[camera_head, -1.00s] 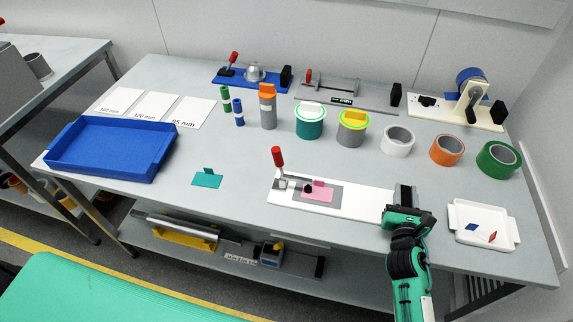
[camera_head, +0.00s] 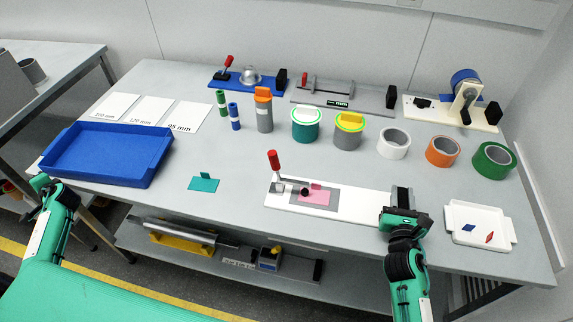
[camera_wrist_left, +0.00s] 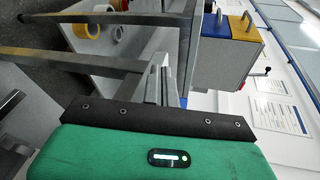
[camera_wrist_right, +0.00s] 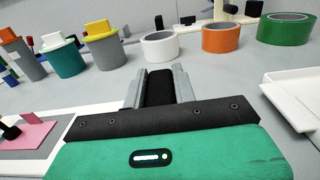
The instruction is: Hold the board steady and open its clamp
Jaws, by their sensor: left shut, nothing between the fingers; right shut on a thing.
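The white board (camera_head: 352,204) lies on the table's front part. Its clamp has an upright red handle (camera_head: 273,160) at the left end, and its black tip (camera_head: 305,191) is at the pink piece (camera_head: 316,198) on a grey patch. The pink piece also shows in the right wrist view (camera_wrist_right: 30,136). My right gripper (camera_head: 401,203) is shut on the black block (camera_wrist_right: 159,88) at the board's right end. My left gripper (camera_head: 42,182) is shut and empty by the table's front left corner, far from the board. Its fingers show in the left wrist view (camera_wrist_left: 160,80).
A blue tray (camera_head: 70,178) is at the left and a white tray (camera_head: 455,237) at the right. A teal piece (camera_head: 203,184) lies left of the board. Cans, tape rolls and fixtures line the back. The table between blue tray and board is mostly clear.

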